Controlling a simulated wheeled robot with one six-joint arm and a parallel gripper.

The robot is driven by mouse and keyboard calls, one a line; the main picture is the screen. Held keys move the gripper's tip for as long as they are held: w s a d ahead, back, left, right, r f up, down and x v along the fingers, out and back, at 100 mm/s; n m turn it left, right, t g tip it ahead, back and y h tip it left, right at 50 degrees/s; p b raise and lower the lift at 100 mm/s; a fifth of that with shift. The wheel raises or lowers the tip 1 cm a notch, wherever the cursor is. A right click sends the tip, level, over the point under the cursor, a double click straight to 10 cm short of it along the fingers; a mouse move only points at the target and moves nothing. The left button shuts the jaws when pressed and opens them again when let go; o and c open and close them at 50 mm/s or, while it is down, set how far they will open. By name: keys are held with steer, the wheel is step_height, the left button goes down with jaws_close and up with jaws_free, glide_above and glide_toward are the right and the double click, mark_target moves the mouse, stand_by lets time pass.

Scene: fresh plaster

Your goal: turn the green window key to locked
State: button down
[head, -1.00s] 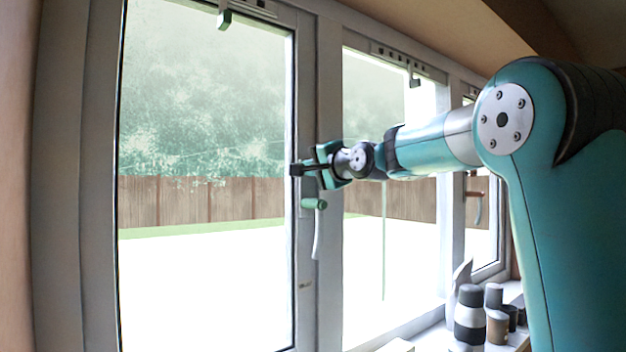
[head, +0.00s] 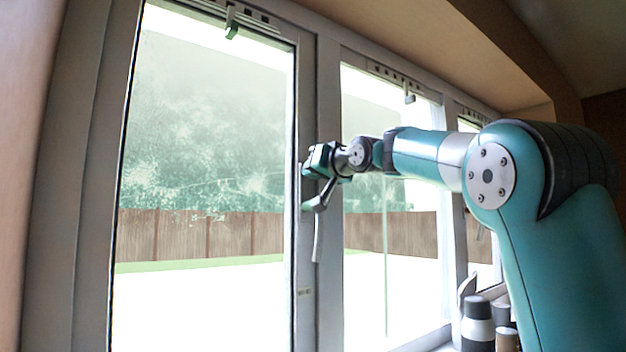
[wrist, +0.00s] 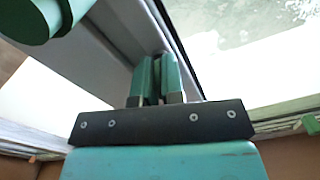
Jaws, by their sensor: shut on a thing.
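The green window key (head: 309,207) is on the upright frame between two panes in the head view, with a pale lever hanging below it. My gripper (head: 308,168) is at the frame, right at and just above the key, and is shut on it. In the wrist view my two teal fingers (wrist: 158,80) are close together against the grey frame, with a narrow dark gap between them. A rounded green part (wrist: 42,18) of the key fills the upper left corner there. The exact contact between fingers and key is hidden.
The window frame (head: 305,90) is grey-white, with a small catch (head: 232,22) at the top of the left pane. Dark and white containers (head: 478,318) stand on the sill at lower right, below my arm. The area in front of the left pane is clear.

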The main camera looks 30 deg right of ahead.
steer(key=shift+n+b, duration=0.75)
steer(key=shift+n, duration=0.85)
steer(key=c, duration=1.3)
jaws_free()
steer(key=s+b, duration=0.6)
steer(key=s, duration=1.1)
steer(key=shift+s+d, duration=0.2)
steer(key=shift+d, duration=0.1)
